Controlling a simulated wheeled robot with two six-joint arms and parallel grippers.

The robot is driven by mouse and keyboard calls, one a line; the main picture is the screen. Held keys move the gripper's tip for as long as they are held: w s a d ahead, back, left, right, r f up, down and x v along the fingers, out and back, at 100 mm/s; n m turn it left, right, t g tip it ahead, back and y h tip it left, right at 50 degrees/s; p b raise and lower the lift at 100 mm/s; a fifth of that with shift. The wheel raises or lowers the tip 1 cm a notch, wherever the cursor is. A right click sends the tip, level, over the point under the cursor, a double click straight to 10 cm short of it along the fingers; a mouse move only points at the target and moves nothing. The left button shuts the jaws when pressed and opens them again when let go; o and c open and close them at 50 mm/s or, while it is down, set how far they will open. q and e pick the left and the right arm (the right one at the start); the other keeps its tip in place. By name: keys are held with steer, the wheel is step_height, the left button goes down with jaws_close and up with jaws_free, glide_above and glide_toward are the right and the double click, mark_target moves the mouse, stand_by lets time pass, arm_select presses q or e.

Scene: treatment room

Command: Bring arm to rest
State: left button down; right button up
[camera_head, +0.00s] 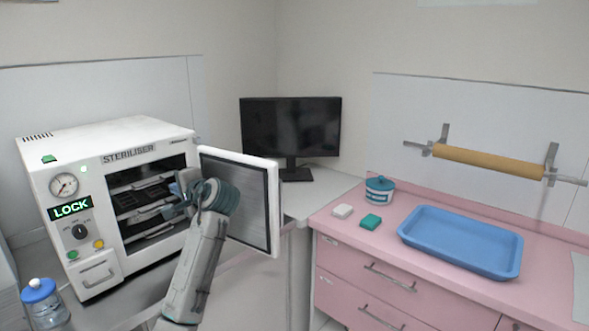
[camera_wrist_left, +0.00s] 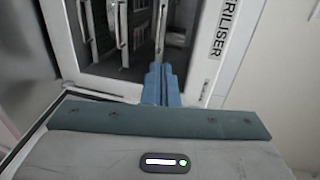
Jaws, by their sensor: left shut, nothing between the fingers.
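My left gripper (camera_head: 176,200) is shut and empty in front of the open steriliser. In the left wrist view its blue fingers (camera_wrist_left: 160,86) are together and point at the steriliser's opening. The white steriliser (camera_head: 108,165) stands on the left, with its door (camera_head: 262,205) swung open to the right, beside my left wrist. Dark racks (camera_head: 138,200) show inside. Its display reads LOCK. My left arm comes up from the bottom of the head view. I cannot tell from these views whether the gripper touches the steriliser. My right gripper is not in view.
A jar with a blue lid (camera_head: 42,300) stands at the front left. A dark monitor (camera_head: 291,128) stands in the back corner.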

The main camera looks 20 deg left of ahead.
arm_select(q)
steer(key=s+d+f+h, duration=0.2)
steer(key=s+d+f, duration=0.2)
steer(key=f, duration=0.5)
steer(key=s+d+f+h, duration=0.2)
steer(key=s+d+f, duration=0.15)
steer(key=f, duration=0.45)
steer(key=s+d+f+h, duration=0.2)
steer(key=s+d+f, duration=0.25)
steer(key=f, duration=0.45)
steer(key=s+d+f+n+g+h, duration=0.1)
steer(key=s+d+f+h, duration=0.25)
steer(key=s, duration=0.55)
steer(key=s+d+f+n+h, duration=0.15)
steer(key=s+d+f, duration=0.3)
steer(key=s, duration=0.45)
steer(key=s+d+f+n+g+h, duration=0.1)
steer(key=s+d+f+h, duration=0.3)
steer(key=s, duration=0.5)
step_height(320, 180, down, 30)
steer(key=s+a+g+y, duration=0.1)
steer(key=a+g, duration=0.1)
steer(key=s+a+f, duration=0.1)
steer(key=s+f, duration=1.6)
steer(key=s, duration=0.1)
steer(key=shift+f+g, duration=0.3)
steer(key=shift+f, duration=0.1)
